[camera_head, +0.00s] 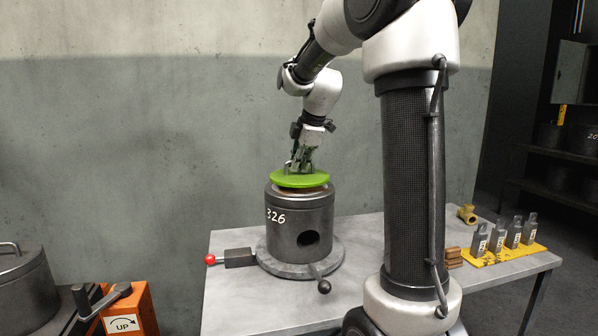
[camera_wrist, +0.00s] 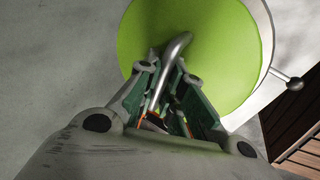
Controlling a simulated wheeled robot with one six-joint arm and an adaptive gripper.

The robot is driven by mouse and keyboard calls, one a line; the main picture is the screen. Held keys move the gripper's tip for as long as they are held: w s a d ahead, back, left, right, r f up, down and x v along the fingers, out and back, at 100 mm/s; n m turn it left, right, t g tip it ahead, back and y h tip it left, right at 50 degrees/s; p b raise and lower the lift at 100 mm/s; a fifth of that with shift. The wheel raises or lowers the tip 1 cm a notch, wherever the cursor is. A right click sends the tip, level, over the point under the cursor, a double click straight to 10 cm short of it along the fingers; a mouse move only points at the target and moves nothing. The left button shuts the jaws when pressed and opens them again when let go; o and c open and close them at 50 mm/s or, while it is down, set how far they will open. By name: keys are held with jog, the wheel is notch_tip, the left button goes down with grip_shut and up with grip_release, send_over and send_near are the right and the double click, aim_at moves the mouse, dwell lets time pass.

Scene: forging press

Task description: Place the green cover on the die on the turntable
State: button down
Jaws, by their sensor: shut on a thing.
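The green cover (camera_head: 299,179) is a flat round disc with a bent metal handle. In the head view it is at the top of the die (camera_head: 300,222), a dark grey cylinder marked 326 with a round hole in its side. Whether the cover touches the die's rim I cannot tell. The die stands on the round grey turntable (camera_head: 272,266). My gripper (camera_head: 302,168) is above the cover, pointing down. In the wrist view my gripper (camera_wrist: 172,95) is shut on the handle (camera_wrist: 177,48), with the green cover (camera_wrist: 200,35) beyond and hiding most of the die.
A red-knobbed block (camera_head: 238,258) lies left of the turntable, and a black-knobbed lever (camera_head: 321,279) sticks out in front. At right a yellow tray (camera_head: 505,255) holds several grey labelled pieces, near a brass fitting (camera_head: 467,214). An orange box (camera_head: 130,312) stands lower left.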

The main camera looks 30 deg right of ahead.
jog(key=shift+f, duration=1.05)
jog(key=shift+f, duration=0.15)
jog(key=c, duration=1.5)
grip_release()
jog(key=shift+c, duration=0.2)
jog(key=v, duration=1.1)
jog(key=s+a+f+m, duration=0.2)
jog(key=s+f+m, duration=0.2)
jog(key=s, duration=0.4)
jog(key=s+a+f+m, duration=0.3)
jog(key=s+m, duration=0.3)
jog(key=s, duration=0.3)
jog(key=s+a+f+m+g, duration=0.1)
jog(key=s+a+f+m, duration=0.1)
jog(key=s+f+m, duration=0.3)
jog(key=s, duration=0.4)
jog(key=shift+a+f, duration=0.2)
jog(key=shift+a, duration=0.1)
